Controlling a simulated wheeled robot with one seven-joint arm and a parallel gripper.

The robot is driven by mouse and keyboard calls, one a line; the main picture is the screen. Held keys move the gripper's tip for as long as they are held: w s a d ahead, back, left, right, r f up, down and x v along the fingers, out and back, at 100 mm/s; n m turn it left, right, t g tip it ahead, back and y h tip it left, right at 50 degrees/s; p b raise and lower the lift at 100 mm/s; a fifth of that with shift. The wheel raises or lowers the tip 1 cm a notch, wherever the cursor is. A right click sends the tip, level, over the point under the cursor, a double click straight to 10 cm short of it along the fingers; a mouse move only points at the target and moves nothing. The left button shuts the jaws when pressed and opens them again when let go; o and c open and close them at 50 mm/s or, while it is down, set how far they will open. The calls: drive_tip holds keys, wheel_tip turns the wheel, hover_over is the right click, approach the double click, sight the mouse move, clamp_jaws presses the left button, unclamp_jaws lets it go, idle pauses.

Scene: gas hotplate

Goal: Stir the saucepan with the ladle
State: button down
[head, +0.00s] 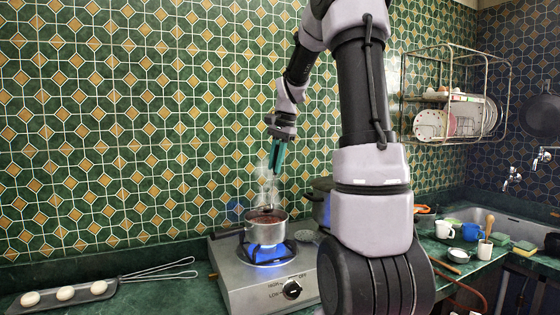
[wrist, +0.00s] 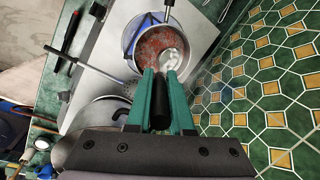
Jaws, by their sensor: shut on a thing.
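The small metal saucepan (head: 266,232) sits on the lit left burner of the hotplate, with red-brown contents and steam above it. It also shows at the top middle of the wrist view (wrist: 132,28). My gripper (head: 277,158) is above the saucepan, pointing down. In the wrist view, its teal fingers (wrist: 162,76) are shut on the black handle of the ladle (wrist: 160,103). The ladle's silvery bowl end shows over the red contents, inside the pan's rim. How deep it sits is hard to tell. In the head view, steam blurs the ladle.
A dark larger pot (head: 320,205) stands right of the saucepan, partly behind my arm. Mugs (head: 444,229) and a sink (head: 500,220) are at the right. The tiled wall is close behind.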

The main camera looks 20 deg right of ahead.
drive_tip(key=shift+s+f, duration=0.15)
drive_tip(key=shift+f, duration=2.55)
